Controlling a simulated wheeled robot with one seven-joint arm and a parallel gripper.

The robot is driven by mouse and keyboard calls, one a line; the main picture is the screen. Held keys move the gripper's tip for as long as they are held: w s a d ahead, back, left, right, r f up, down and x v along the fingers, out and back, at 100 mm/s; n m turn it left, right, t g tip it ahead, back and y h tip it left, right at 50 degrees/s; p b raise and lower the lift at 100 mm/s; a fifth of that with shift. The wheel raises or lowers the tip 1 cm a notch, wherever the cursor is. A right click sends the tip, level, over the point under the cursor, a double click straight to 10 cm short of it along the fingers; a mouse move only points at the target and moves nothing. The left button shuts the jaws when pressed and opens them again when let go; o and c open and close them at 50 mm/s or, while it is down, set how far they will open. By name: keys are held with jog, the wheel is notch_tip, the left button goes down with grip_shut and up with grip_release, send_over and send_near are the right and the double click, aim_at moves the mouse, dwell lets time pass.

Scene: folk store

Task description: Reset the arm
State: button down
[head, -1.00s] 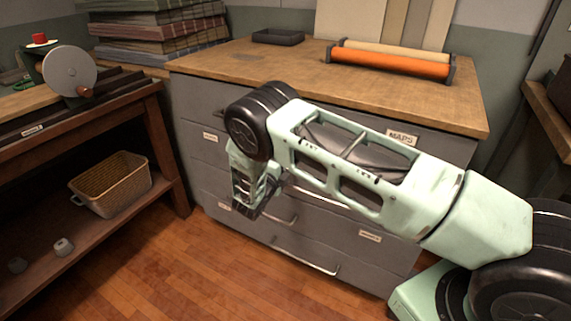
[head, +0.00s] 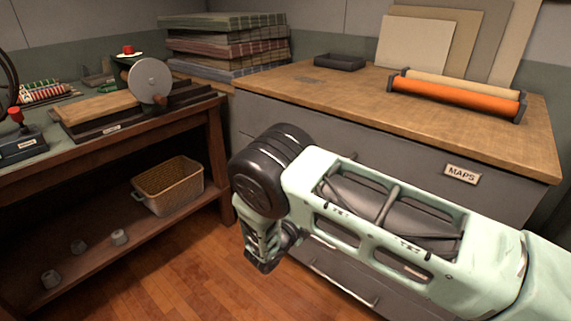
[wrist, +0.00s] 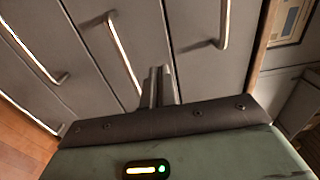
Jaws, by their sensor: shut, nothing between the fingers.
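My arm reaches in from the lower right in the head view, folded at its elbow. My gripper (head: 262,264) hangs below the black joint, in front of the grey drawer cabinet (head: 330,124). In the wrist view the two fingers (wrist: 158,84) are together with nothing between them. They point toward the drawer fronts and their metal handles (wrist: 125,52). I cannot tell the exact gap to the cabinet.
A wooden worktop (head: 340,92) carries a dark tray (head: 339,61) and an orange roller (head: 455,95). At left, a bench has a wicker basket (head: 168,187) and several small grey pieces on its lower shelf. Wooden floor (head: 200,275) is clear between them.

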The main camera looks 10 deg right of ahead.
jog(key=s+a+r+m+g+y, duration=0.3)
jog(key=s+r+m+y, duration=0.3)
jog(key=s+m, duration=0.6)
jog(key=s+a+r+m+g+y, duration=0.3)
jog(key=s+r+m+g+y, duration=0.1)
jog(key=s+r+m, duration=0.65)
jog(key=s+a+r+m+g+y, duration=0.3)
jog(key=s+r+m+y, duration=0.25)
jog(key=s+m, duration=0.7)
notch_tip(320, 180, up, 14)
jog(key=p, duration=1.4)
jog(key=shift+s+a, duration=0.3)
jog(key=shift+s, duration=0.15)
